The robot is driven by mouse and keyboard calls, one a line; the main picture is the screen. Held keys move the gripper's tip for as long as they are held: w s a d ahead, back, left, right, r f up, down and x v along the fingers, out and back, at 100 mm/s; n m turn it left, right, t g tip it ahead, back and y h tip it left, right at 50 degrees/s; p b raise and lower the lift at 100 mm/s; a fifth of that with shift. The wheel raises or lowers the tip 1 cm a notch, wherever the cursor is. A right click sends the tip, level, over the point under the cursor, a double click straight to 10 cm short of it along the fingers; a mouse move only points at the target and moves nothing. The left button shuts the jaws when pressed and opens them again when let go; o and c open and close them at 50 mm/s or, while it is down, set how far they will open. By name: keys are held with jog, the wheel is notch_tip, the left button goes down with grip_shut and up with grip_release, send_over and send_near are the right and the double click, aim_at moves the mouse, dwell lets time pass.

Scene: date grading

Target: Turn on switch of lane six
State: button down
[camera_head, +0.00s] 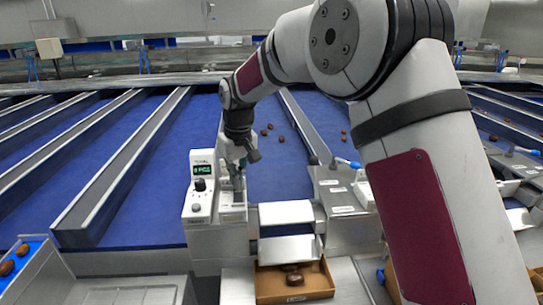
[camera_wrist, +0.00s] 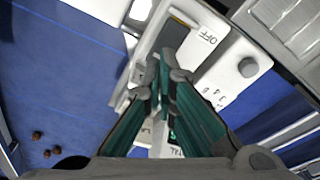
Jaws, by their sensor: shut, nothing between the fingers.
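A white control box (camera_head: 199,208) with a small green display (camera_head: 203,169), a black knob and a lower grey knob stands in the middle of the head view. My gripper (camera_head: 238,172) is at the right side of this box, over a white switch housing. In the wrist view my gripper (camera_wrist: 165,62) is shut and empty, its fingertips close over the switch housing (camera_wrist: 145,62). The word OFF is printed on the white panel (camera_wrist: 208,50) beside it, and a grey knob (camera_wrist: 248,67) sits further right. The fingers hide much of the switch, so its position and any contact are unclear.
A cardboard box (camera_head: 318,288) holding dates stands below, at the front. Blue lanes (camera_head: 140,190) with grey dividers (camera_head: 120,170) run behind the box. Several loose dates (camera_head: 268,129) lie on the lane behind my gripper. Another lane's metal housing (camera_head: 335,190) stands to the right.

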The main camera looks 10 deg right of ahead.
jog(key=shift+f, duration=0.95)
dwell(0.5)
jog(key=shift+r, duration=0.1)
jog(key=shift+r, duration=3.45)
